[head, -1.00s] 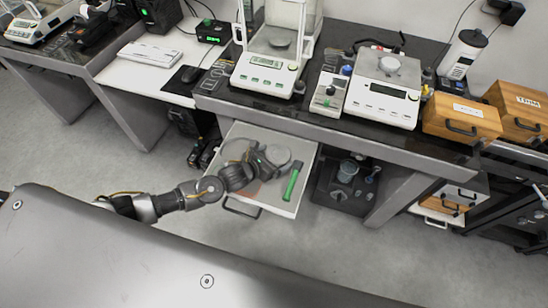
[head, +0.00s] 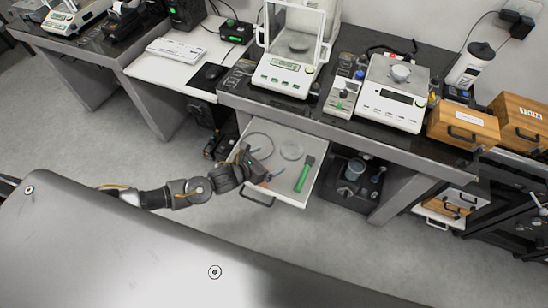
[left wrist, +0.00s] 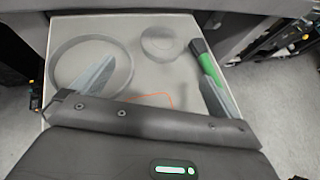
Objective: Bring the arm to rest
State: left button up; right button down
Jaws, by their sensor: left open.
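My left arm reaches in from the left in the head view. Its gripper (head: 268,176) is over the front left part of an open white drawer (head: 290,196). In the left wrist view the two fingers (left wrist: 155,88) are spread wide with nothing between them. A green-handled tool (head: 304,175) lies at the right of the drawer; it also shows in the left wrist view (left wrist: 208,66), partly behind the right finger. My right gripper is not in view.
The drawer also holds a large ring (left wrist: 58,75) and a round clear dish (head: 291,150). The bench above carries a glass-sided balance (head: 285,75) and a second balance (head: 388,103). A wooden box (head: 462,125) stands at the right. Floor is free before the drawer.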

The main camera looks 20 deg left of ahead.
pick_arm(q)
jog(key=shift+s+r, duration=0.2)
jog(key=shift+s, duration=0.05)
jog(key=shift+w+d, duration=0.1)
dwell(0.3)
